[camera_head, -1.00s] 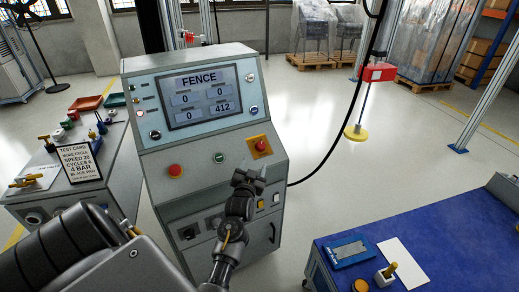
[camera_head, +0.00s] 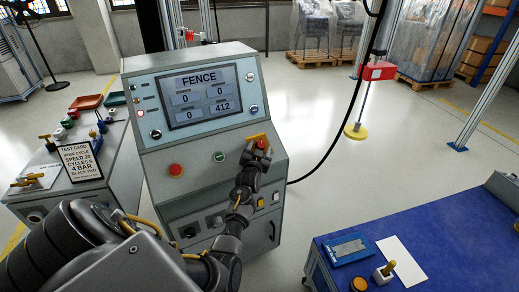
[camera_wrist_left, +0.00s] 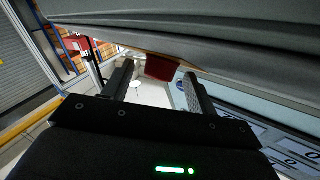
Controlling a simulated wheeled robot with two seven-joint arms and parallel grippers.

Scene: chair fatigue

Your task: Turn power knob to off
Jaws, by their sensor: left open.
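The control cabinet (camera_head: 205,153) stands in the middle of the head view, its screen (camera_head: 201,97) reading FENCE. A red knob (camera_head: 262,144) on a yellow plate (camera_head: 257,137) sits at the right of its sloped panel, mostly hidden by my gripper. My left gripper (camera_head: 254,153) is open right at this knob. In the left wrist view a red part (camera_wrist_left: 161,68), apparently the knob, shows between the two open fingers (camera_wrist_left: 158,78). I cannot tell whether the fingers touch it. My right gripper is not in view.
A red mushroom button (camera_head: 176,170) and a green button (camera_head: 219,157) share the panel. A grey bench with a test card (camera_head: 80,162) stands left. A blue-topped table (camera_head: 450,245) is front right. A black cable hangs right of the cabinet.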

